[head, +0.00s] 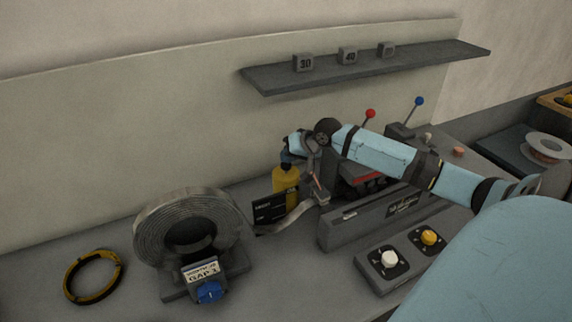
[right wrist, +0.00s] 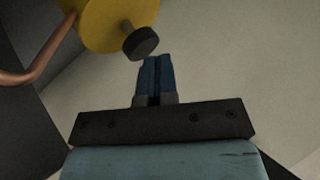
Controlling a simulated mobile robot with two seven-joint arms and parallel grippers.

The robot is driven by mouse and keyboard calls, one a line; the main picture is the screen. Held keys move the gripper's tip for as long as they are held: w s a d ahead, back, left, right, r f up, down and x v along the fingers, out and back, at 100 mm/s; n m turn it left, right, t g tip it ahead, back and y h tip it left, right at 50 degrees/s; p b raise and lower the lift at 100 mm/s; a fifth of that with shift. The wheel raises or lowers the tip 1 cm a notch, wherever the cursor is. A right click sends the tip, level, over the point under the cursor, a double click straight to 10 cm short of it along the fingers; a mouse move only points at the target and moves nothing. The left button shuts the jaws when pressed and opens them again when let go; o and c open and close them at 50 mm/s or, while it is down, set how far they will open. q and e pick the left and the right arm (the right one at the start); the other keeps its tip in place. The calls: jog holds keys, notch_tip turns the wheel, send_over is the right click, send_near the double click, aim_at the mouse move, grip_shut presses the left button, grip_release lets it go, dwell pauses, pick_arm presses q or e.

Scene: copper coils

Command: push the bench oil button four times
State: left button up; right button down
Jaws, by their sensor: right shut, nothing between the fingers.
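A yellow oil bottle (head: 283,188) stands on the bench behind a small black sign. In the right wrist view, its yellow body (right wrist: 112,20) carries a round dark button (right wrist: 140,43), with a copper tube at the left. My right gripper (head: 287,158) is at the top of the bottle, its fingers together and empty. In the right wrist view, the blue fingertips (right wrist: 156,62) are close to the button, just below it in the picture. I cannot tell whether they touch it. My left gripper is not in view.
A metal strip coil (head: 150,225) stands left of the bottle, with a blue knob (head: 209,292) in front. A yellow-black ring (head: 72,280) lies further left. A panel with white (head: 389,258) and yellow (head: 429,237) knobs is at the front right. A shelf (head: 275,82) hangs above.

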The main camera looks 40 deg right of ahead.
jog(key=shift+f, duration=0.75)
dwell(0.6)
jog(key=shift+r+p, duration=1.35)
jog(key=shift+p, duration=0.05)
jog(key=shift+r, duration=0.1)
jog(key=shift+r+p, duration=0.65)
jog(key=shift+p, duration=0.15)
notch_tip(320, 180, up, 4)
jog(key=p, duration=0.4)
jog(key=shift+f, duration=0.2)
